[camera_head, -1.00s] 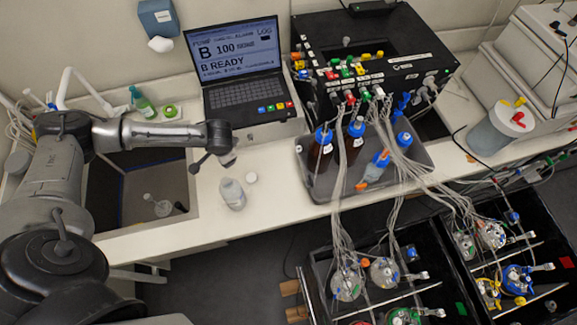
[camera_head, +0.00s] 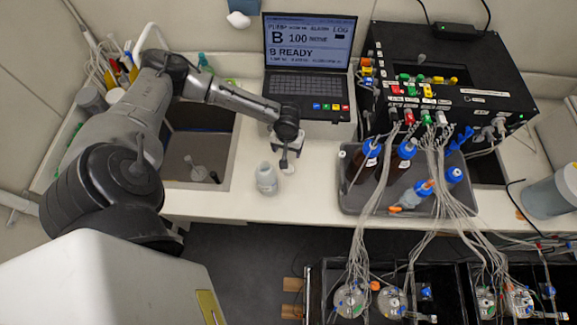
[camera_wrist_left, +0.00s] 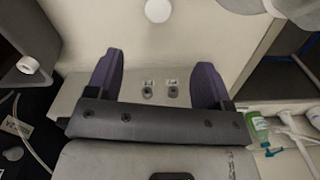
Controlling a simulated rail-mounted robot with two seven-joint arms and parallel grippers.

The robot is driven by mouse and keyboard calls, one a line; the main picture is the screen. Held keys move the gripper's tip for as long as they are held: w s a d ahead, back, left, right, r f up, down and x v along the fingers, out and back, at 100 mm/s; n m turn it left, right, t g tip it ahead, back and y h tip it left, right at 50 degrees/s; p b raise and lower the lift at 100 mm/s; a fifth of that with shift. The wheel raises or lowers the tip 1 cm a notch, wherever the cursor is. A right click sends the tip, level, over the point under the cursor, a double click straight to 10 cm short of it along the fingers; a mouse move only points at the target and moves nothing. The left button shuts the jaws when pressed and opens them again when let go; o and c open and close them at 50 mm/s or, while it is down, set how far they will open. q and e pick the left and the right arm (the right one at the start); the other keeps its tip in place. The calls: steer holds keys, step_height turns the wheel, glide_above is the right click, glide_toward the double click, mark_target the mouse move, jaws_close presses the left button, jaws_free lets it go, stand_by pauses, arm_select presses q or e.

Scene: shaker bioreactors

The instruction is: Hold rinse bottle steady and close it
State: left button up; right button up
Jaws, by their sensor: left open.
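The rinse bottle (camera_head: 266,179) stands upright on the white bench, pale and translucent, with its neck uncovered. A small white cap (camera_head: 288,169) lies on the bench just right of it. My left gripper (camera_head: 289,153) is above the bench just behind the cap, near the laptop stand's front, apart from the bottle. In the left wrist view its two dark fingers (camera_wrist_left: 157,82) are spread with nothing between them. The cap shows there beyond the fingertips (camera_wrist_left: 158,10). A pale shape cut off at the upper right seems to be the bottle. My right gripper is out of view.
The laptop (camera_head: 305,80) on its stand is behind the gripper. A grey tray (camera_head: 350,200) with brown bottles and tubing stands to the right. A sink (camera_head: 190,150) is to the left. The bench's front edge (camera_head: 270,222) is close to the bottle.

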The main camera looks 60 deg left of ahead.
arm_select(q)
steer(key=shift+f, duration=0.1)
step_height(320, 180, down, 7)
steer(key=shift+f, duration=0.65)
steer(key=shift+f, duration=0.15)
steer(key=f, duration=0.3)
steer(key=shift+w+f+p, duration=0.25)
steer(key=shift+f+p, duration=0.1)
steer(key=shift+f, duration=0.65)
